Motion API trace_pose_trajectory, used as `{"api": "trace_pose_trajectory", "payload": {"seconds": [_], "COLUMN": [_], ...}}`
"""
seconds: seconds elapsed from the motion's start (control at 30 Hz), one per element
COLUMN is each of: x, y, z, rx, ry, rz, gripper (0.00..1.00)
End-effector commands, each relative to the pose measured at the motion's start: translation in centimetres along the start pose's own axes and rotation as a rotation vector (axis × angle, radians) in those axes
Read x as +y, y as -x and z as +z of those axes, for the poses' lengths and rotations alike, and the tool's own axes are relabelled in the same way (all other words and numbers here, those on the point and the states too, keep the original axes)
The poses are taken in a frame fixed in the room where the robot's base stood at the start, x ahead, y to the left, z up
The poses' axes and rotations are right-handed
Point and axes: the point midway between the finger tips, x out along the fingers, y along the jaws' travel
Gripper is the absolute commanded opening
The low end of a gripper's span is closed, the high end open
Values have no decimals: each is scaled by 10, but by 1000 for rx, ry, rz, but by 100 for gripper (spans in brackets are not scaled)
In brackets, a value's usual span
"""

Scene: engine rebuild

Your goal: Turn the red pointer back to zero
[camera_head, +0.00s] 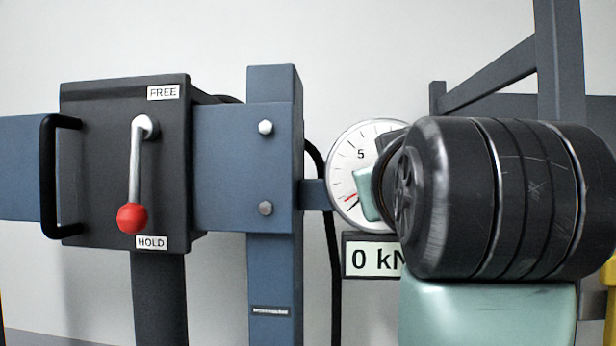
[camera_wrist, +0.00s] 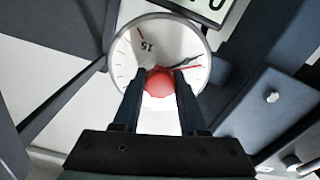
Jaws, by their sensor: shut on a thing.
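The round white gauge (camera_head: 345,180) is left of my arm in the head view, its right part hidden by the arm. In the wrist view the gauge (camera_wrist: 124,62) fills the top middle. A red knob (camera_wrist: 160,84) stands at its centre, with my gripper (camera_wrist: 159,78) shut on it, one finger on each side. The thin red pointer (camera_wrist: 192,68) lies close beside the black needle (camera_wrist: 188,61). In the head view the red pointer (camera_head: 349,198) shows at the lower left of the dial, near the black needle. The knob and fingertips are hidden there.
A display plate (camera_head: 372,258) below the gauge reads 0 kN, partly covered. A dark box (camera_head: 90,150) at left carries a red-knobbed lever (camera_head: 133,216) pointing down to HOLD. A blue post (camera_head: 271,285) stands between box and gauge. Bolted blue steel (camera_wrist: 270,110) lies close right of the gripper.

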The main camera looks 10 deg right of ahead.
Motion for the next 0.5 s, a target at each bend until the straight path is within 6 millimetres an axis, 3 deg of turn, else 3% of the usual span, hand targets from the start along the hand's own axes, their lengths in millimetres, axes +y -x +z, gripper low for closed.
{"api": "trace_pose_trajectory", "payload": {"seconds": [0.5], "x": [0], "y": [0], "z": [-1], "rx": [3], "ry": [217], "rz": [0], "gripper": [0]}}
